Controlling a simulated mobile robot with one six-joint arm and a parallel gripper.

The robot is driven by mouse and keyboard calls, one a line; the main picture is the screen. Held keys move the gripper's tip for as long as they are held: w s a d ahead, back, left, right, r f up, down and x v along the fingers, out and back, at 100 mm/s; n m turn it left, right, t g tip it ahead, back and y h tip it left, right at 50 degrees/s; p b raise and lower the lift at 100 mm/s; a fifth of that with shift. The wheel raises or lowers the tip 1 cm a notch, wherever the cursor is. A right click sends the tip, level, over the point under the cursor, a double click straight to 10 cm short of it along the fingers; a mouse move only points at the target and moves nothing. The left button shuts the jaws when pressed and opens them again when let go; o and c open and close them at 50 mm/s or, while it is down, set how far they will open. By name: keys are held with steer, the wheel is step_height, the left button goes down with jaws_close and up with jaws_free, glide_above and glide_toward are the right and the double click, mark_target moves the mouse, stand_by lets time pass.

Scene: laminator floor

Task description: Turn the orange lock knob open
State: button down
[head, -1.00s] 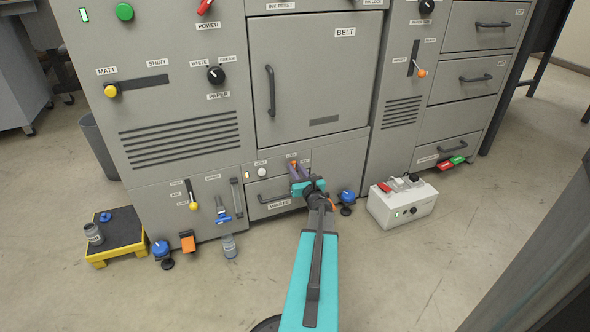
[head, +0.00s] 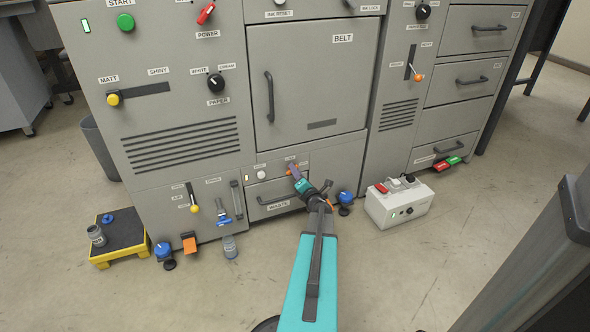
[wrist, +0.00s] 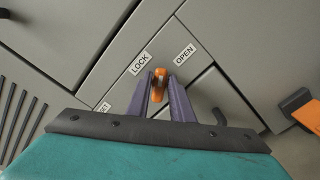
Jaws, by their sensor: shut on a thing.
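The orange lock knob (wrist: 158,84) sits on the grey panel between the LOCK label (wrist: 140,63) and the OPEN label (wrist: 185,54) in the wrist view. My gripper (wrist: 160,82) is shut on the knob, with a purple finger on each side of it. In the head view my gripper (head: 294,171) reaches the panel above the WASTE drawer (head: 268,193), and the knob is mostly hidden there by the fingers. The wrist view is tilted against the panel.
A white button (head: 261,174) is left of the knob. A blue knob (head: 345,197) sticks out low at the right. A white box (head: 400,206) stands on the floor to the right. A yellow step (head: 120,240) and a grey jar (head: 230,247) stand at the left.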

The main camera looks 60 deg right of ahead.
steer(key=shift+w+f+m+p, duration=0.1)
steer(key=shift+m+p, duration=0.9)
steer(key=shift+m, duration=0.7)
steer(key=shift+w+f+m+p, duration=0.1)
steer(key=shift+m+p, duration=0.9)
steer(key=shift+m, duration=0.7)
steer(key=c, duration=1.6)
jaws_free()
steer(key=shift+s, duration=0.1)
steer(key=shift+o, duration=0.2)
steer(key=shift+s, duration=0.15)
steer(key=p+v, duration=0.2)
steer(key=v, duration=1.1)
steer(key=shift+s+a+p, duration=0.2)
steer(key=shift+a+p, duration=0.1)
steer(key=shift+p, duration=0.1)
